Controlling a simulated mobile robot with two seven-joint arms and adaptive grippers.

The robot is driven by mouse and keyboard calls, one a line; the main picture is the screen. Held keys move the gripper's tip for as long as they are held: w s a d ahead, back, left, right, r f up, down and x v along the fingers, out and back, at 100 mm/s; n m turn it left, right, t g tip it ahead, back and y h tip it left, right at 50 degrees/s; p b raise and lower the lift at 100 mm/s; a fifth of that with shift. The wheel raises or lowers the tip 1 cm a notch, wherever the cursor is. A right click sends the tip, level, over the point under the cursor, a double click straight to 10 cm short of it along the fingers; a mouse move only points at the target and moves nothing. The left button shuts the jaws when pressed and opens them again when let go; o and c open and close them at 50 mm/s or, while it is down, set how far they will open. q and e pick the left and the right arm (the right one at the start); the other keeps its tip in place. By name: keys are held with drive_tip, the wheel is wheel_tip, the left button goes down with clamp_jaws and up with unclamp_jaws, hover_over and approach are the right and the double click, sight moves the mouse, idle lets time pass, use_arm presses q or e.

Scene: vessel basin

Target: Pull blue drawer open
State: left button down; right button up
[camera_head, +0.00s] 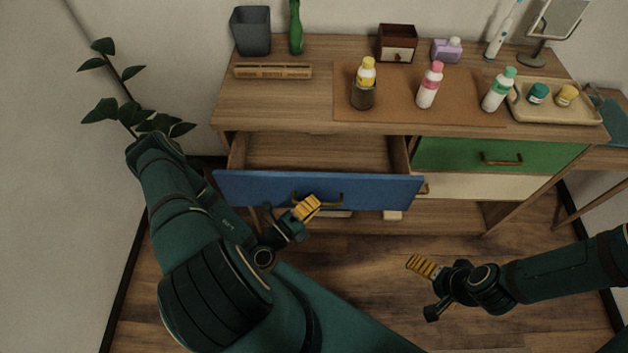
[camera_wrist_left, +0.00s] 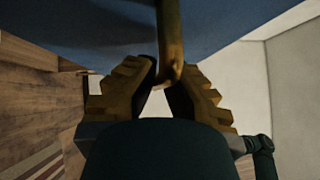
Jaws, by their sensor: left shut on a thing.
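The blue drawer (camera_head: 375,190) is pulled well out of the wooden dresser, and its visible inside (camera_head: 318,152) looks empty. A brass handle (camera_head: 330,201) is on its front. My left gripper (camera_head: 307,207) is at the handle with its yellow fingers shut on it. In the left wrist view the fingers (camera_wrist_left: 163,85) close around the handle (camera_wrist_left: 170,45), with the blue drawer front (camera_wrist_left: 100,28) behind. My right gripper (camera_head: 414,262) is over the floor at the lower right, clear of the dresser; its finger opening is not clear.
The dresser top (camera_head: 300,112) carries several bottles, a grey bin (camera_head: 251,30), a green bottle (camera_head: 296,28), a small box (camera_head: 397,43) and a tray (camera_head: 520,112). A closed green drawer (camera_head: 450,153) is right of the blue one. A plant (camera_head: 135,105) stands left. Floor in front is open.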

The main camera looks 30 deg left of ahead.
use_arm(q)
drive_tip(key=shift+s+d, duration=0.6)
drive_tip(key=shift+s, duration=0.25)
drive_tip(key=shift+s+d, duration=0.6)
drive_tip(key=shift+s, duration=0.25)
drive_tip(key=c, duration=1)
unclamp_jaws()
drive_tip(key=v, duration=1.2)
